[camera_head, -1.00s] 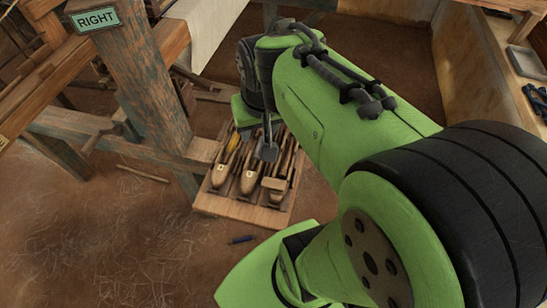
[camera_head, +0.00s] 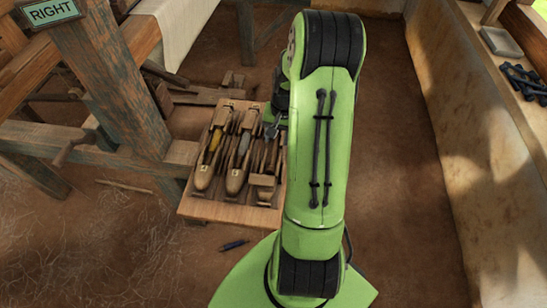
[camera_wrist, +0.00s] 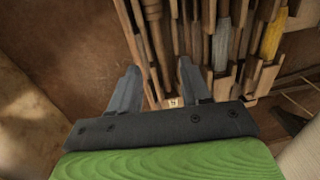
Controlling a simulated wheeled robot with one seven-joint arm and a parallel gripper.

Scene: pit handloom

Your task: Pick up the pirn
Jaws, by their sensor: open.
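A wooden tray (camera_head: 228,211) on the floor holds long wooden shuttles and slim wooden pieces side by side. The left shuttle (camera_head: 203,180) carries a yellow-wound pirn (camera_head: 214,140), which also shows in the wrist view (camera_wrist: 272,37). The shuttle beside it (camera_head: 234,183) carries a grey-blue-wound pirn (camera_head: 244,144), seen in the wrist view too (camera_wrist: 222,45). I cannot tell which pirn is meant. My gripper (camera_wrist: 157,76) is open and empty over the tray's right part, with slim brown wooden pieces (camera_wrist: 158,40) showing beyond and between its fingers. Both wound pirns lie right of the fingers in the wrist view.
The loom's thick post (camera_head: 115,90) with a RIGHT sign (camera_head: 50,12) stands left of the tray. A small dark blue object (camera_head: 233,245) lies on the floor in front. A ledge wall (camera_head: 480,130) runs along the right. The floor between tray and wall is clear.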

